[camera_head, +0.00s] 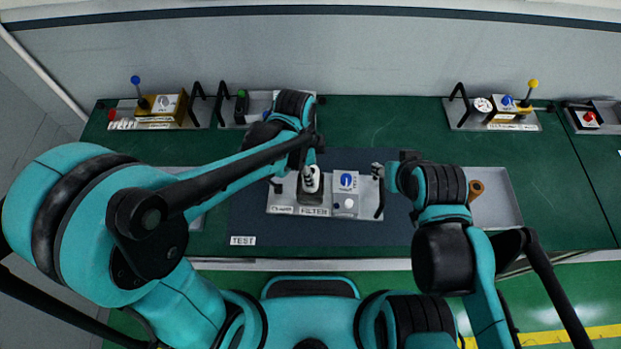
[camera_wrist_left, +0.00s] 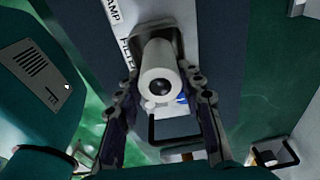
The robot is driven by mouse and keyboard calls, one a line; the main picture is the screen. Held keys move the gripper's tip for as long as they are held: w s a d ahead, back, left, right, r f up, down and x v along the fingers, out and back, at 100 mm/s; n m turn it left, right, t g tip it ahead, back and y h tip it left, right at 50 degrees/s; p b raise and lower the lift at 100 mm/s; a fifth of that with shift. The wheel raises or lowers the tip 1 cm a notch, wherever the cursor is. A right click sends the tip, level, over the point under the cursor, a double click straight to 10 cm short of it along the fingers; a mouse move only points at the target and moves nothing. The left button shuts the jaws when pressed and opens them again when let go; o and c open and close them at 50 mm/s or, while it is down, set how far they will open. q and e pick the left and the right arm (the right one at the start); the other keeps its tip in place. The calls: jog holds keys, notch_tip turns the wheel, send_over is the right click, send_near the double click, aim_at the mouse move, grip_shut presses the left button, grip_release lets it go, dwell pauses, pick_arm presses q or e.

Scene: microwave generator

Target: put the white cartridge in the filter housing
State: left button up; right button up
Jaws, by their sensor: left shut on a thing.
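The white cartridge (camera_head: 313,183) is at the middle of the filter module, upright or nearly so. In the left wrist view the cartridge (camera_wrist_left: 160,78) shows its round end with a dark centre between my left fingers. My left gripper (camera_head: 309,168) is shut on it. The black filter housing (camera_head: 311,213) shows at the cartridge's lower end, above the FILTER label. I cannot tell how far the cartridge is inside it. My right gripper (camera_head: 378,171) is beside the module's right handle; its fingers are too small to read.
The module plate (camera_head: 285,203) has a blue dial (camera_head: 346,181) and black handles. It stands on the dark TEST mat (camera_head: 250,215). A grey tray (camera_head: 505,192) with a brown cylinder (camera_head: 476,190) is at the right. Other modules stand along the back wall. The green bench between is clear.

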pick_arm(q)
jog(key=shift+f+b, duration=0.45)
jog(key=shift+f, duration=1.55)
jog(key=shift+f, duration=0.1)
jog(key=o, duration=1.2)
jog(key=shift+c, duration=0.2)
